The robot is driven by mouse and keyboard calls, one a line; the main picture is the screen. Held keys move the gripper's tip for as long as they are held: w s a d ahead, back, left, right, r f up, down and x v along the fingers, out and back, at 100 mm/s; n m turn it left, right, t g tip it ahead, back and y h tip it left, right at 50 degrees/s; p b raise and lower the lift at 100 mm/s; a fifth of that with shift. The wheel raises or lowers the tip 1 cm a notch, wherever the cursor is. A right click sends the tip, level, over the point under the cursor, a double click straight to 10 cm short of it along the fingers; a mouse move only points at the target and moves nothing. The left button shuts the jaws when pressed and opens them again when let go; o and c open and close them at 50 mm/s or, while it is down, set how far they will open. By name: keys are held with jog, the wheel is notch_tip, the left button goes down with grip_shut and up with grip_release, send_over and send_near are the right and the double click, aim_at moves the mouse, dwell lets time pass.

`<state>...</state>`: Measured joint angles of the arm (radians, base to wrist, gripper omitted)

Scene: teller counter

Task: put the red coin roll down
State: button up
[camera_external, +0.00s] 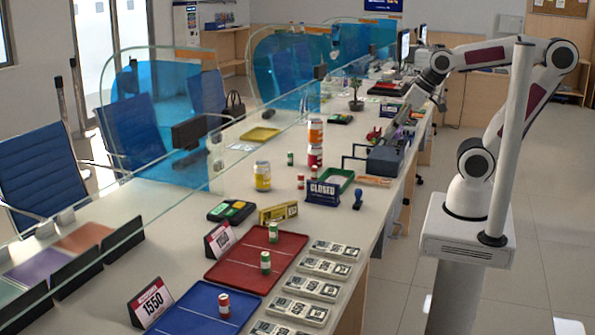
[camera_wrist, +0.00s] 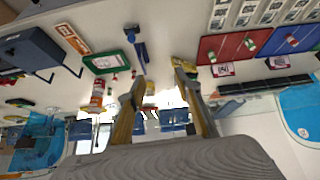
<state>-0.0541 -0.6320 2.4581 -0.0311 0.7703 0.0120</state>
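A red and white coin roll (camera_external: 224,305) stands upright on the blue tray (camera_external: 190,318) at the front of the counter. In the wrist view it shows small on the blue tray (camera_wrist: 292,40). Two smaller red-topped rolls (camera_external: 300,181) stand farther back on the counter, near the cans. My gripper (camera_external: 408,108) is above the counter's far right part, well away from the trays. In the wrist view its fingers (camera_wrist: 158,76) are spread, with nothing held between them. The external view shows the fingers too small to make out.
A red tray (camera_external: 282,270) holds green rolls, with banknote bundles (camera_external: 322,267) beside it. A CLOSED sign (camera_external: 322,193), a blue stamp (camera_external: 357,199), a green tray (camera_external: 347,180) and a grey machine (camera_external: 384,163) stand along the right edge. A glass screen (camera_external: 120,240) runs along the left.

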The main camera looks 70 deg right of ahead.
jog(key=shift+m+g, duration=0.3)
jog(key=s, duration=0.3)
jog(key=s+d, duration=0.1)
jog(key=s, duration=0.1)
jog(key=shift+f, duration=0.4)
dwell(0.6)
